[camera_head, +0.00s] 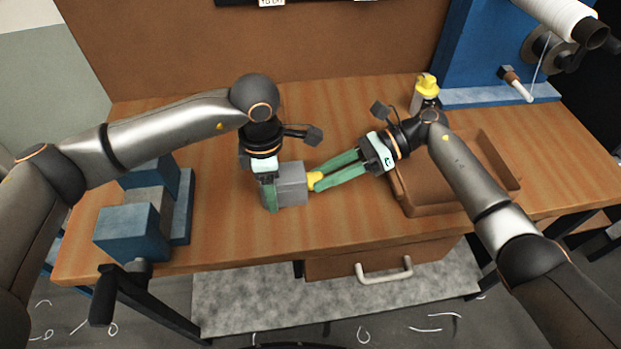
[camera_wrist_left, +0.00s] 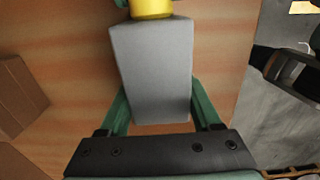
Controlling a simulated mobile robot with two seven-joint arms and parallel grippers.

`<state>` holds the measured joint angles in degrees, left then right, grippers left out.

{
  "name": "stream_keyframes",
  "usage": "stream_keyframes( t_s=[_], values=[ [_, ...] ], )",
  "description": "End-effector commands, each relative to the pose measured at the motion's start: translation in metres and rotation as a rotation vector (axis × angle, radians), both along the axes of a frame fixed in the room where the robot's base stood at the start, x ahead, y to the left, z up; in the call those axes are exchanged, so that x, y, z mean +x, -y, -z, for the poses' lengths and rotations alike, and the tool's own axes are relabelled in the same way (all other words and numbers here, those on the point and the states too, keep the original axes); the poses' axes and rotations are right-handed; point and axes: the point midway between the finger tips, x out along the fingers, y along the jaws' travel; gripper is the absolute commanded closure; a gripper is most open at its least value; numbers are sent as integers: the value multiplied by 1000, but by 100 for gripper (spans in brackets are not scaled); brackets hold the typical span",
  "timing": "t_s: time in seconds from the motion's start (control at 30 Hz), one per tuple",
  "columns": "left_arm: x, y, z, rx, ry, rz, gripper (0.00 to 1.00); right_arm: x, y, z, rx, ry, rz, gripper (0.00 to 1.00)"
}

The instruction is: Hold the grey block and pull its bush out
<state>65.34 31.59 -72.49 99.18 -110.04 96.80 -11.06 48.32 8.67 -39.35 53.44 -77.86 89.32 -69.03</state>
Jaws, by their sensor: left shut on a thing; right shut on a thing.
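The grey block (camera_head: 291,186) rests on the wooden table in the middle of the head view. My left gripper (camera_head: 270,194) reaches down over it and is shut on it, with green fingers along its sides. In the left wrist view the grey block (camera_wrist_left: 152,75) sits between the two fingers. The yellow bush (camera_head: 315,181) is at the block's right side. My right gripper (camera_head: 318,179) is shut on the bush from the right. The bush (camera_wrist_left: 151,9) also shows at the block's far end in the left wrist view. How deep it sits is hidden.
A blue vise-like fixture (camera_head: 127,232) stands at the left of the table. A brown tray (camera_head: 413,205) lies at the right, under my right arm. A yellow-topped bottle (camera_head: 426,88) stands behind it. Bare table (camera_head: 240,235) lies in front of the block.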

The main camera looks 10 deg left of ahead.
Motion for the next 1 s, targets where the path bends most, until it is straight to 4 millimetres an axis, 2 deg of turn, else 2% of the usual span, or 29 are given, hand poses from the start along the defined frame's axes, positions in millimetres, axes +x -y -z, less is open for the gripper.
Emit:
stream_keyframes(
  t_s=[0.47, 0.8, 1.0],
  values=[
    [0, -1, 0, 2, 0, -1, 100, 4, 13, 0, -1, 0, 3, 100],
    [0, -1, 0, 1, 1, -1, 100, 13, 42, -2, -3, -1, 4, 100],
    [0, -1, 0, 1, 1, 0, 100, 13, 44, -2, -2, 0, 2, 100]
  ],
)
